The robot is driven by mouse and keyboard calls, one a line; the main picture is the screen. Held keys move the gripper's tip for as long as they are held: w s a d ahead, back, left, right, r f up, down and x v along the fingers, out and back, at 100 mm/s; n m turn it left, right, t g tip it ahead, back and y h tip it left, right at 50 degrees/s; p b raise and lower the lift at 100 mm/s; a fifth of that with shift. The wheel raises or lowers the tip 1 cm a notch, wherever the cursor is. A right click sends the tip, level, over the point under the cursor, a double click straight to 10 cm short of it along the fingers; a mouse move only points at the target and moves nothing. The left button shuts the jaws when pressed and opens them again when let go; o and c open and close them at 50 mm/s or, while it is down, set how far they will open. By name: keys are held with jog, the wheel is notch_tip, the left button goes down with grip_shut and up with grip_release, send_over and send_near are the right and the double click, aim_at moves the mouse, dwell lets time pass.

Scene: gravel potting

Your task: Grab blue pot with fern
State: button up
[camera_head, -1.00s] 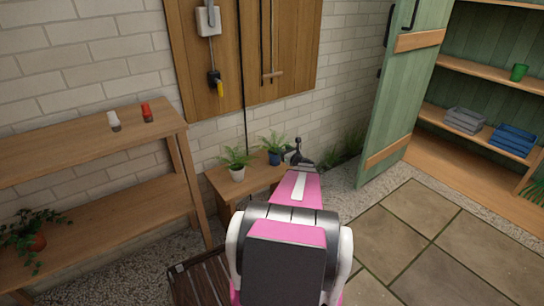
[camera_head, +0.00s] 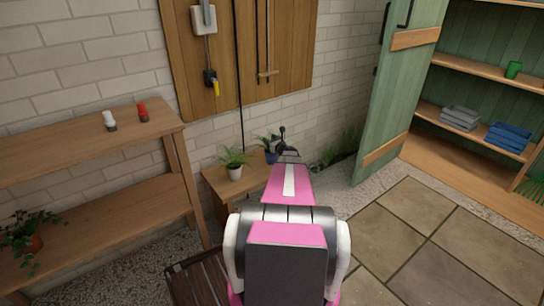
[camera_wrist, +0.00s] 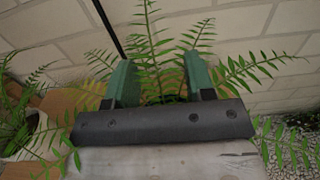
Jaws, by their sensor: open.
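The blue pot (camera_head: 271,157) with a green fern (camera_head: 266,141) stands upright on a low wooden bench, partly hidden behind my arm. My gripper (camera_head: 283,140) is at the fern, just right of and over the pot in the head view. In the wrist view my gripper's two green fingers (camera_wrist: 161,78) are apart, with fern fronds (camera_wrist: 153,45) rising between and around them. The pot itself is mostly hidden there by the gripper body. I cannot tell whether the fingers touch the plant.
A white pot (camera_head: 234,174) with another fern stands left of the blue pot on the bench (camera_head: 217,182). The brick wall is close behind. A wooden shelf (camera_head: 90,137) stands left, a slatted wooden item (camera_head: 199,283) lower left. An open green door (camera_head: 398,90) is right.

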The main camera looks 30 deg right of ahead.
grip_shut()
jog(key=shift+r, duration=0.15)
